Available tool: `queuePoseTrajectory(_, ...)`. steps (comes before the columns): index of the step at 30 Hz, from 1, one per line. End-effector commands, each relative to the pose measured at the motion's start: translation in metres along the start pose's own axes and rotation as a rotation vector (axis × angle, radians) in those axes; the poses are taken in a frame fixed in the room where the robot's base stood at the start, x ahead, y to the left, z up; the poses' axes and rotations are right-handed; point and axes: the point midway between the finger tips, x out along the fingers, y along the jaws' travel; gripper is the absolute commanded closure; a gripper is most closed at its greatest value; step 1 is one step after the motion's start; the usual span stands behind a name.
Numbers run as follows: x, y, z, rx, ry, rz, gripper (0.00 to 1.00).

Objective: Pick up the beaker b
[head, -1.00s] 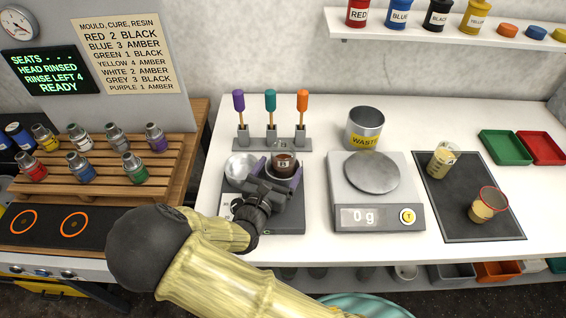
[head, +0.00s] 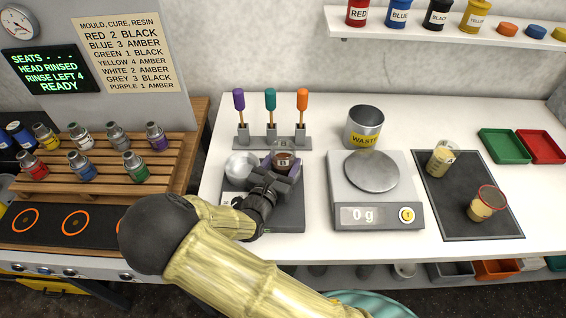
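I cannot tell whether the fingers touch the glass.
A rack of three coloured-handled tools (head: 272,143) stands just behind. The scale (head: 376,213) reading 0 g and the waste can (head: 365,127) are to the right. Two jars stand on a dark mat (head: 455,215).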

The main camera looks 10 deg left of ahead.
Motion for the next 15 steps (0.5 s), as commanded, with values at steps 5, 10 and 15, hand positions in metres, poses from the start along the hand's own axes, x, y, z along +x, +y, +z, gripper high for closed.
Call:
queuePoseTrajectory(5,0.0001,0.0000,0.0006,0.001,-0.001,0.000,0.75)
queuePoseTrajectory(10,0.0001,0.0000,0.0010,0.001,-0.001,0.000,0.75)
queuePoseTrajectory(15,0.0001,0.0002,0.0043,0.001,-0.001,0.000,0.75)
